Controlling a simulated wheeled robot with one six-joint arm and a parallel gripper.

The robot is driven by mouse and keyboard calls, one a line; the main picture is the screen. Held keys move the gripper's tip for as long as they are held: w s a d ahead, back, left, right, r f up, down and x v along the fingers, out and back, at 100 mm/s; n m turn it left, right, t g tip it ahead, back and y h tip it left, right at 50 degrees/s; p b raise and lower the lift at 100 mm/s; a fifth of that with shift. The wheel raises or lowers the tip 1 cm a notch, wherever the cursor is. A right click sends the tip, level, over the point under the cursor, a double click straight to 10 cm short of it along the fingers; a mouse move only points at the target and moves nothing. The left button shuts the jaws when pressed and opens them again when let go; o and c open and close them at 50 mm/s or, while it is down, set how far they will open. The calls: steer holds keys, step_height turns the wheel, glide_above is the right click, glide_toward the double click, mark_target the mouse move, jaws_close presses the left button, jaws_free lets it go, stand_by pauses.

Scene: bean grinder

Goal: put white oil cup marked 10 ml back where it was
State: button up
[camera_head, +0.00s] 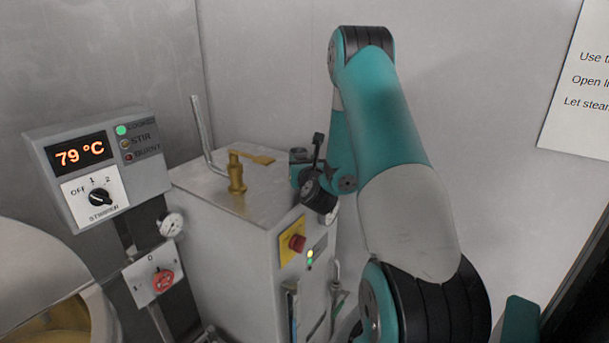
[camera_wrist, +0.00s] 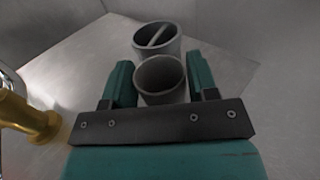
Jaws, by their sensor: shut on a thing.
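In the wrist view, my gripper (camera_wrist: 160,68) has its two teal fingers on either side of a pale grey-white cup (camera_wrist: 161,94), and it is shut on it. I look into the cup's round open mouth; no 10 ml mark can be read from here. A second grey round vessel (camera_wrist: 144,46) with a bar across its mouth is just beyond the held cup, close to the fingertips. In the head view, my gripper is over the right part of the steel cabinet top (camera_head: 205,190), mostly hidden behind my arm, and the cup cannot be made out.
A brass valve (camera_head: 237,175) stands on the cabinet top, left of my gripper; brass also shows in the wrist view (camera_wrist: 25,118). A bent metal pipe (camera_head: 202,130) rises behind it. A control box (camera_head: 98,165) reading 79 °C is at the left. Walls close in behind.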

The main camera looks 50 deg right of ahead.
steer(key=shift+f, duration=0.45)
steer(key=o, duration=0.9)
steer(key=shift+o, duration=0.2)
